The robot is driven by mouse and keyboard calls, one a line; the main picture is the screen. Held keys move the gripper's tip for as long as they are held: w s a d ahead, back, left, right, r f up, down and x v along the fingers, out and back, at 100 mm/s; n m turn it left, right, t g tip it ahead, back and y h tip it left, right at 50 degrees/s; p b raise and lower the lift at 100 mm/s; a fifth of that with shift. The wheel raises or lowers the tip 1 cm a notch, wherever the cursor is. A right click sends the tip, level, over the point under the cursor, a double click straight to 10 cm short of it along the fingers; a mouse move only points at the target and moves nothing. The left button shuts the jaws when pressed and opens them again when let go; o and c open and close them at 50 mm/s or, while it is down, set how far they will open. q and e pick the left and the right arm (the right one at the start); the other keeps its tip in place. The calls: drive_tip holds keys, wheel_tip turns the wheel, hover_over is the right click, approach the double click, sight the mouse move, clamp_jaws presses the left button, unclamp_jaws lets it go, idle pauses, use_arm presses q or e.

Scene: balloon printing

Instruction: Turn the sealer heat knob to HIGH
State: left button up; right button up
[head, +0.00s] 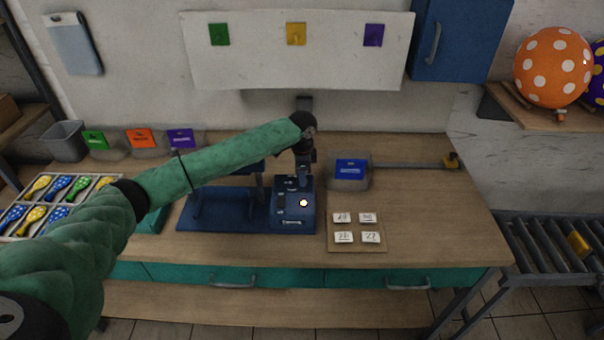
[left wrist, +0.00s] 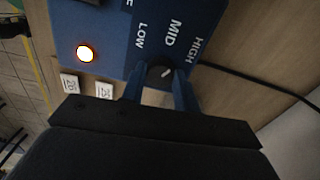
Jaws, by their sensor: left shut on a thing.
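The blue sealer (head: 280,220) stands on the bench, its control box below my left gripper (head: 303,178). In the left wrist view, the dark heat knob (left wrist: 160,74) sits between the two blue fingers of my left gripper (left wrist: 158,90), which is shut on it. The knob's white mark slants to the upper right, roughly toward the HIGH label (left wrist: 197,49). The MID label (left wrist: 171,33) and LOW label (left wrist: 140,36) are beside it. In the head view the gripper and wrist hide the knob. My right gripper is out of view.
A board with number cards (head: 356,248) lies right of the sealer. A grey bin with a blue card (head: 349,170) stands behind it. A tray of balloons (head: 20,235) is at the left. A dark cable (left wrist: 260,82) leaves the sealer.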

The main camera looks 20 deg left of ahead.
use_arm(q)
drive_tip(key=m, duration=0.3)
drive_tip(key=shift+m, duration=1.6)
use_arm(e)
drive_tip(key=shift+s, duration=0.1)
use_arm(q)
drive_tip(key=o, duration=1)
drive_tip(key=shift+c, duration=0.2)
drive_tip(key=shift+r, duration=0.4)
wheel_tip(320, 180, up, 6)
drive_tip(key=b, duration=0.3)
drive_tip(key=shift+f, duration=0.15)
drive_tip(key=shift+r, duration=0.7)
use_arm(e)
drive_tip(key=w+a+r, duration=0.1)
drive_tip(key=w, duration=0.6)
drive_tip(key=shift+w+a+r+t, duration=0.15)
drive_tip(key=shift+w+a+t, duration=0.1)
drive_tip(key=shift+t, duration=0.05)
